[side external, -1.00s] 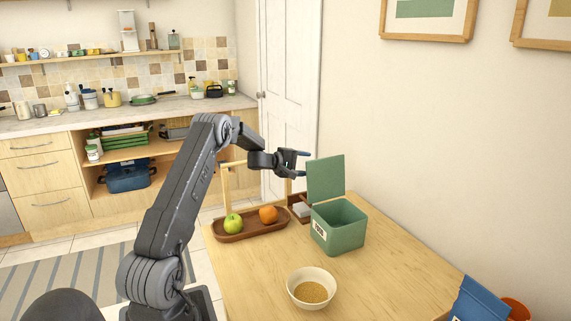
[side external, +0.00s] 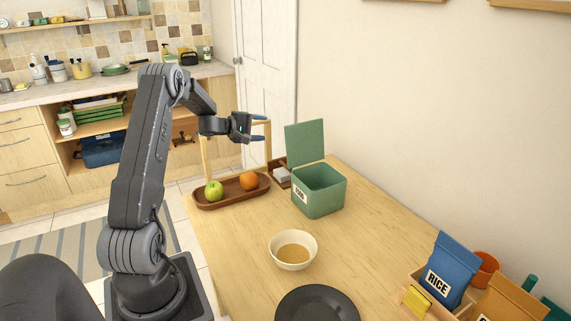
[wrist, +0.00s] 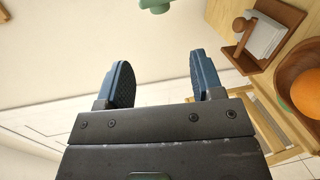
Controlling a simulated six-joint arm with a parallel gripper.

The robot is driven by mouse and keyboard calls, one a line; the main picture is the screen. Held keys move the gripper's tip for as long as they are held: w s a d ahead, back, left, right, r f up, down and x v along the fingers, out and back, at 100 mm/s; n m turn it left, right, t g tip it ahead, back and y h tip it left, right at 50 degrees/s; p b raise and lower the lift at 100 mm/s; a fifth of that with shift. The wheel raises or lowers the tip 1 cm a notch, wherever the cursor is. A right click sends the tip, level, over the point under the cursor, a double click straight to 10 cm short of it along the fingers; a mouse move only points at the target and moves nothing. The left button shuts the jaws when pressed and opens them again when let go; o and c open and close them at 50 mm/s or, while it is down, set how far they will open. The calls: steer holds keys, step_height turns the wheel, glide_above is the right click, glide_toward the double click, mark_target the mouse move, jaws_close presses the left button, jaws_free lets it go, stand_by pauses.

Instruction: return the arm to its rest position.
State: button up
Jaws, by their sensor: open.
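My gripper (side external: 262,128) is open and empty, raised above the table's far end, behind and above the wooden fruit tray. It points right in the side external view. In the wrist view my gripper (wrist: 161,65) shows its two blue fingers spread apart with nothing between them. The upper arm is steeply raised, with the elbow high. No mug can be made out near the gripper.
The oval wooden tray (side external: 214,203) holds a green apple (side external: 214,190) and an orange (side external: 249,181). The green lidded tin (side external: 319,199) stands open beside it. A bowl (side external: 293,262), dark plate (side external: 317,303) and blue rice bag (side external: 449,270) are nearer. A wooden frame (side external: 206,158) stands behind the tray.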

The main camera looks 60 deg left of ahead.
steer(key=w+d+r+m+y, duration=0.4)
steer(key=w+d+r+y, duration=0.15)
steer(key=d+r, duration=0.55)
steer(key=s+d+r+m+g+y, duration=0.1)
steer(key=s+d+r+m, duration=0.15)
steer(key=d, duration=0.25)
steer(key=s+d+r+m+g, duration=0.1)
steer(key=d+r+g, duration=0.15)
steer(key=d, duration=0.35)
steer(key=s+d+f+m+g+h, duration=0.3)
steer(key=s+d+m, duration=0.3)
steer(key=s+d, duration=0.5)
steer(key=s+d+f+m+g+h, duration=0.3)
steer(key=s+d+m, duration=0.3)
steer(key=s+d, duration=0.6)
steer(key=shift+s+d, duration=0.3)
steer(key=shift+d, duration=0.1)
